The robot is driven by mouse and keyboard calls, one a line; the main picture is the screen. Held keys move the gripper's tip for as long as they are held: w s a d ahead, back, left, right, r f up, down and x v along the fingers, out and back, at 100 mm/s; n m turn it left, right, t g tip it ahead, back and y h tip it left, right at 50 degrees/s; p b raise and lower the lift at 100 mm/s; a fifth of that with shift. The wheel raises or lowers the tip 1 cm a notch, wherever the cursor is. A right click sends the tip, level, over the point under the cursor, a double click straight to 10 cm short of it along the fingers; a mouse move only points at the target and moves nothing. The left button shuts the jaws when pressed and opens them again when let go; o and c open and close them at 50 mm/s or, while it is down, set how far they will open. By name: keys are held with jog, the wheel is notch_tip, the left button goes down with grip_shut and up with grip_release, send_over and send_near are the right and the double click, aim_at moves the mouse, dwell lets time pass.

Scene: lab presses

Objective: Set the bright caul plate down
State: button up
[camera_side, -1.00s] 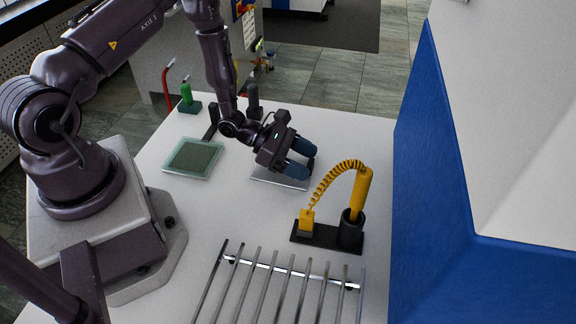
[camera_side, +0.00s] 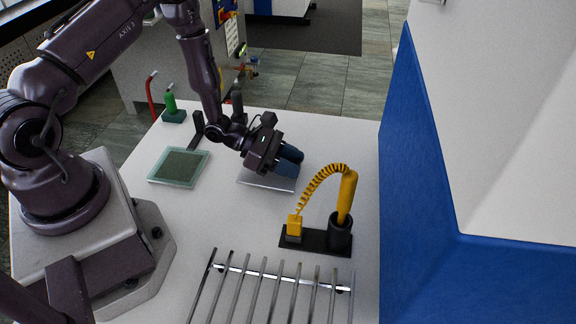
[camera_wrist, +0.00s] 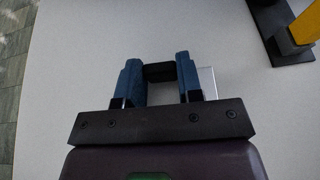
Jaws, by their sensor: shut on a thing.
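The bright caul plate (camera_side: 268,183) is a thin, shiny pale plate under my gripper (camera_side: 288,158), right of centre on the white table. In the wrist view, my gripper (camera_wrist: 161,75) has its blue fingers shut on a black block (camera_wrist: 159,72), which looks like the plate's handle. A corner of the bright plate (camera_wrist: 208,82) shows beyond the right finger. The fingers hide most of the plate. I cannot tell whether its underside touches the table.
A glass-edged plate with a dark grey-green face (camera_side: 180,167) lies to the left. A yellow tool with a coiled cord (camera_side: 346,197) stands in a black holder to the right. A metal bar rack (camera_side: 270,285) is in front. Green (camera_side: 172,110) and dark posts stand behind.

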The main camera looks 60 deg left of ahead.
notch_tip(320, 180, up, 29)
jog(key=w+a+n+t+y, duration=0.2)
jog(key=n+t+y, duration=0.2)
jog(key=n+y, duration=0.2)
jog(key=m+g+h, duration=0.3)
jog(key=m+h, duration=0.2)
send_over(263, 201)
jog(key=shift+f, duration=11.05)
jog(key=shift+g, duration=0.3)
jog(key=shift+f, duration=3.9)
